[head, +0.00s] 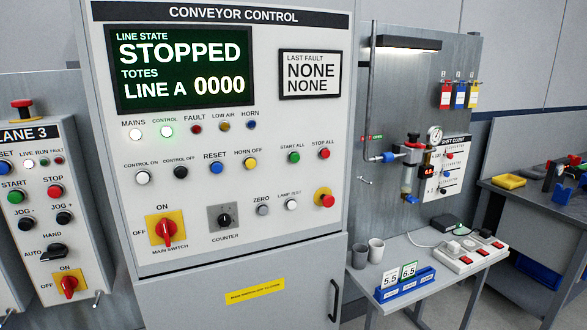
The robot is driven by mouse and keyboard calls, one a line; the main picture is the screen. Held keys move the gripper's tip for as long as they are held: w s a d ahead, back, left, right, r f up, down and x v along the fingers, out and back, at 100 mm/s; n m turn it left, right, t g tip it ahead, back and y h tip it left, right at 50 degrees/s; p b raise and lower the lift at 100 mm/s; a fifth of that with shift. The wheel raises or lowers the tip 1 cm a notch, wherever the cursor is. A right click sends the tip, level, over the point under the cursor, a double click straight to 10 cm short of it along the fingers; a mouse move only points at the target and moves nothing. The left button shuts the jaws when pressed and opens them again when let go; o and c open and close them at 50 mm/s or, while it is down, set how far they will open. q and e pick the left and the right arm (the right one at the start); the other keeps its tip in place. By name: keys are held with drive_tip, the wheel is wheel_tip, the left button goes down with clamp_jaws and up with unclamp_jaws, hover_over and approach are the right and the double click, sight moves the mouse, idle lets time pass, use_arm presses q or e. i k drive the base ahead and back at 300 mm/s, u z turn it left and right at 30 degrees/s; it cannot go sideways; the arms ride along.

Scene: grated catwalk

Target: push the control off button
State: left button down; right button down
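The conveyor control panel (240,140) fills the middle of the head view. The control off button is a black round button (181,172) under the label CONTROL OFF. The white control on button (143,178) is to its left and the blue reset button (216,169) to its right. The control lamp (167,132) above glows green, and the mains lamp (137,135) looks white. The display (182,66) reads STOPPED, LINE A 0000. Neither of my grippers shows in the head view.
A red and yellow main switch (167,230) and a red emergency button (325,197) sit lower on the panel. The Lane 3 box (35,220) stands at left. A small table (440,275) with cups and a blue holder stands at right.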

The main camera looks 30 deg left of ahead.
sight(181, 172)
drive_tip(key=z, duration=1)
drive_tip(key=k, duration=1)
drive_tip(key=u, duration=0.9)
drive_tip(key=i, duration=0.5)
drive_tip(key=u, duration=0.1)
